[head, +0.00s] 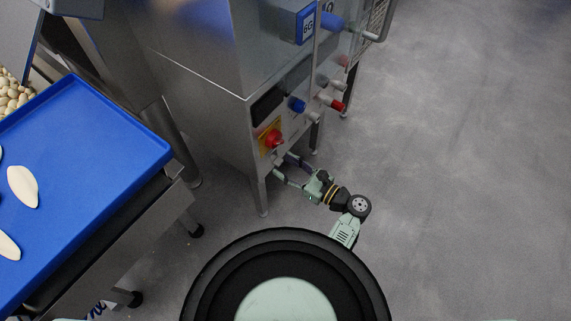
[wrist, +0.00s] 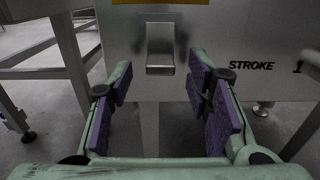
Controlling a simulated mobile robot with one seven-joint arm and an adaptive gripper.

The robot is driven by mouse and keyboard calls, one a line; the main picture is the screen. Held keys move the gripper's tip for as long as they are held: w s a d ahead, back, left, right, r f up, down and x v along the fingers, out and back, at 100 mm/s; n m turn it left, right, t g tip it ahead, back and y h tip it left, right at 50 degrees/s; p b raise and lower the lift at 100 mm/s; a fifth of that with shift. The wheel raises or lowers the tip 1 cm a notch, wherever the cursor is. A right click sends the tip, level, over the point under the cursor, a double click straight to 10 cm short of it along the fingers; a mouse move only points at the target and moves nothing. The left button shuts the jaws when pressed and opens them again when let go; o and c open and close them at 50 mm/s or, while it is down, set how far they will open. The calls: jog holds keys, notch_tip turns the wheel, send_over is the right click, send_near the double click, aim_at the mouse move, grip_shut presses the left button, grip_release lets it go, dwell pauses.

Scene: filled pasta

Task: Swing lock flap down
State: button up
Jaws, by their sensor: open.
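A small metal flap (wrist: 160,55) sits on the steel front panel of the machine, below a yellow plate, in the upper middle of the wrist view. Its lower end stands out from the panel. My gripper (wrist: 160,82) is open, with purple-padded fingers left and right of the flap and nothing between them. In the head view my gripper (head: 283,168) is at the machine's lower front, below the red stop button (head: 273,139). I cannot make out the flap clearly there. The wrist view does not show whether the fingers touch the panel.
The steel machine (head: 215,130) stands on legs, with blue and red knobs (head: 333,102) along its front. The word STROKE is printed right of the flap. A blue tray (head: 90,150) with pale pasta pieces is at the left. The grey floor at the right is clear.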

jog(key=shift+w+a, duration=0.2)
jog(key=shift+a, duration=0.1)
jog(key=shift+c, duration=0.4)
jog(key=shift+f, duration=0.1)
grip_shut()
